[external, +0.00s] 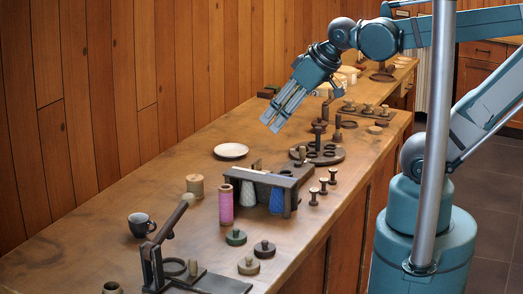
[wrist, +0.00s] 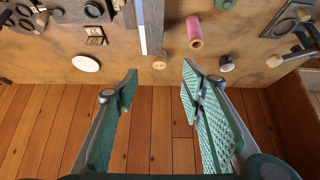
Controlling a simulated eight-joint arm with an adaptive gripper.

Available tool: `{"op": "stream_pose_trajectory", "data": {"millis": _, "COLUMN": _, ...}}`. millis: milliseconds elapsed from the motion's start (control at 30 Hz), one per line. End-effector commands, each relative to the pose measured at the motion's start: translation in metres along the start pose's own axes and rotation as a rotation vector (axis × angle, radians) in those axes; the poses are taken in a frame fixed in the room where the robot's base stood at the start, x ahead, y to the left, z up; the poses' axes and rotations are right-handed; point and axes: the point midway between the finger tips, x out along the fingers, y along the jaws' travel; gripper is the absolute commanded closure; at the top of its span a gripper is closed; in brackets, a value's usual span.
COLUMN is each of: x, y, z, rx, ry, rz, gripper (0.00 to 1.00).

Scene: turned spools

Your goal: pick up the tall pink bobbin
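The tall pink bobbin (external: 226,205) stands upright on the wooden bench, just left of a dark rack in the external view. In the wrist view the pink bobbin (wrist: 194,32) shows near the top, a little right of centre, beyond the fingertips. My gripper (external: 272,126) is raised above the bench, up and to the right of the bobbin, and well apart from it. In the wrist view my gripper (wrist: 159,76) has its two green-padded fingers spread wide, with nothing between them.
The dark rack (external: 292,190) holds white and blue spools. A tan spool (external: 195,186), a dark cup (external: 141,224) and a white plate (external: 231,150) stand nearby. A dark lever stand (external: 153,268) is in front; several small knobs lie to the right. The bench's left rear is clear.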

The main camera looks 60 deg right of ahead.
Motion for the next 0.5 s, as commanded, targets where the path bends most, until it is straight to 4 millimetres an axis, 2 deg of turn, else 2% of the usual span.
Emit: {"op": "stream_pose_trajectory", "data": {"millis": 500, "x": 0.0028, "y": -0.0017, "z": -0.0021, "rx": 0.025, "ry": -0.011, "rz": -0.002, "gripper": 0.59}}
